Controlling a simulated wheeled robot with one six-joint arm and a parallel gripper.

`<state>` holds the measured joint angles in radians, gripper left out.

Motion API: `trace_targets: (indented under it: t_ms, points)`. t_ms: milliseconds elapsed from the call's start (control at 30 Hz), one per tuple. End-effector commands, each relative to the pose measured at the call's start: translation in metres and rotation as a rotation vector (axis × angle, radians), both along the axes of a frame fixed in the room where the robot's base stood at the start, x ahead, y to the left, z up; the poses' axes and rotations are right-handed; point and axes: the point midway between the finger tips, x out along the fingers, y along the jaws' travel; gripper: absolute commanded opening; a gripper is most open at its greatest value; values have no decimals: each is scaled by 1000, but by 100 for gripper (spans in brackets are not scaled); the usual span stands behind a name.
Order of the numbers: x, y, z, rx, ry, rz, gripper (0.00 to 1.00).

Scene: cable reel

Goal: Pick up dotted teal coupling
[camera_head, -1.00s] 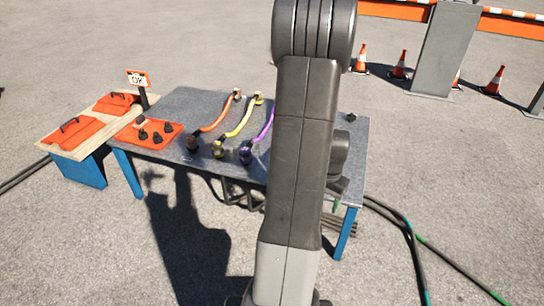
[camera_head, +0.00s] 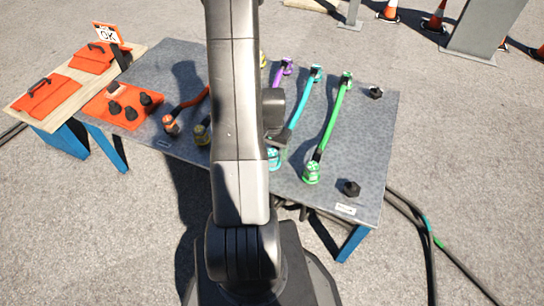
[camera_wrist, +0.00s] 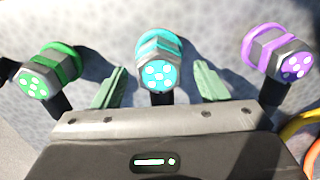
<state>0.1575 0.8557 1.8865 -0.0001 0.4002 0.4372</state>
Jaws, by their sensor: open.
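The dotted teal coupling (camera_wrist: 158,68) is in the upper middle of the wrist view, its end face with white dots turned to the camera. My gripper (camera_wrist: 158,83) is open, with one pale green finger on each side of the coupling and a gap on both sides. I cannot tell whether the fingertips are at its height. In the head view the teal coupling (camera_head: 273,158) is at the near end of the teal cable, partly hidden by my arm. My gripper is mostly hidden behind the arm there.
A dotted green coupling (camera_wrist: 52,72) and a dotted purple coupling (camera_wrist: 278,55) flank the teal one. Several traffic cones (camera_head: 435,17) stand behind.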

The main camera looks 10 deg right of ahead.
Motion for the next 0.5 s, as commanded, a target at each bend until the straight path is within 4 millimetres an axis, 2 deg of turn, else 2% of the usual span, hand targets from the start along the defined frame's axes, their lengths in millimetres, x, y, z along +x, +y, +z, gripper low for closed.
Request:
trace_targets:
  t_ms: [100,367,500]
  points:
    - [0,0,-12,0,1,0,67]
    - [1,0,-13,-1,-1,0,67]
    - [1,0,-13,-1,-1,0,44]
